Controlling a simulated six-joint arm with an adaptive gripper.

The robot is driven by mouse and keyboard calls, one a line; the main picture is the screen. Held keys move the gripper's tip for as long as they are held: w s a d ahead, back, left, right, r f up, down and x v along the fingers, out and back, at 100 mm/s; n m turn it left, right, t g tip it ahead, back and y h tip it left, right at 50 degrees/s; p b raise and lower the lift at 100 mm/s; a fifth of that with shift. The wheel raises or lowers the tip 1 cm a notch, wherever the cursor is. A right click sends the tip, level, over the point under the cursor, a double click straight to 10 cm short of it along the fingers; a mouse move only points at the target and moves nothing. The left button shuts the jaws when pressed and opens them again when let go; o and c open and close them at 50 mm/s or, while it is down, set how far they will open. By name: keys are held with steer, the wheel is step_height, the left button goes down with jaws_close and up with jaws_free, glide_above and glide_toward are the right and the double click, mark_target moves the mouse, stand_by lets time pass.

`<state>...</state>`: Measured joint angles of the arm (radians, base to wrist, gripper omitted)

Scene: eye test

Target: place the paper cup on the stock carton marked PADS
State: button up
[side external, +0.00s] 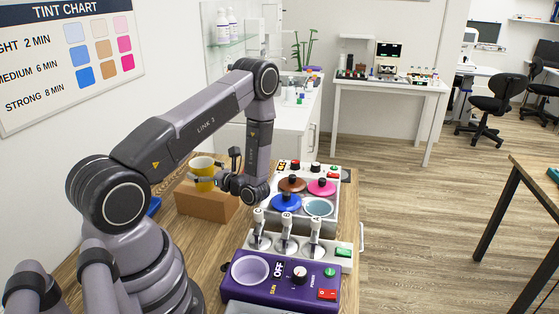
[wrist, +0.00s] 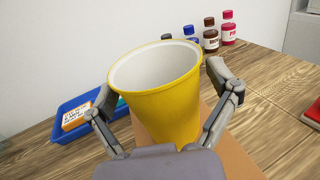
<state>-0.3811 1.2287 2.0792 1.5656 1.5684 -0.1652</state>
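The paper cup (side external: 203,176) is yellow outside and white inside. It stands upright over a plain brown carton (side external: 205,204), apparently resting on it. In the wrist view the cup (wrist: 164,103) fills the middle, and the carton (wrist: 228,158) shows beneath it. No PADS marking is readable on the faces I see. My gripper (side external: 220,166) is around the cup, with one finger on each side. In the wrist view my gripper's fingers (wrist: 162,82) look spread, with narrow gaps between them and the cup wall. The cup's base is hidden in the wrist view.
A blue tray (wrist: 65,151) holding an orange-and-white box (wrist: 76,117) lies left of the cup. Several small bottles, one a red bottle (wrist: 227,28), stand behind it. A purple heater unit (side external: 285,287), levers and coloured pots occupy the bench's right side.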

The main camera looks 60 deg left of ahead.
mark_target(211, 169)
steer(key=shift+o, duration=0.4)
steer(key=shift+r, duration=0.15)
steer(key=v, duration=0.3)
steer(key=r+v, duration=0.1)
steer(key=v, duration=0.1)
steer(key=shift+w+d, duration=0.1)
step_height(211, 169, up, 13)
steer(key=s+d+n+g+h, duration=0.1)
steer(key=s+d+n+h, duration=0.15)
steer(key=n, duration=0.25)
steer(key=s+d+r+n+t+h, duration=0.4)
steer(key=d+r+t+h, duration=0.2)
steer(key=d, duration=0.5)
steer(key=s+d+r+n+t+h, duration=0.3)
steer(key=d+r+t+h, duration=0.4)
steer(key=d, duration=0.5)
steer(key=shift+s+r+n+h, duration=0.4)
steer(key=shift+r+n+h, duration=0.15)
steer(key=shift+n, duration=0.25)
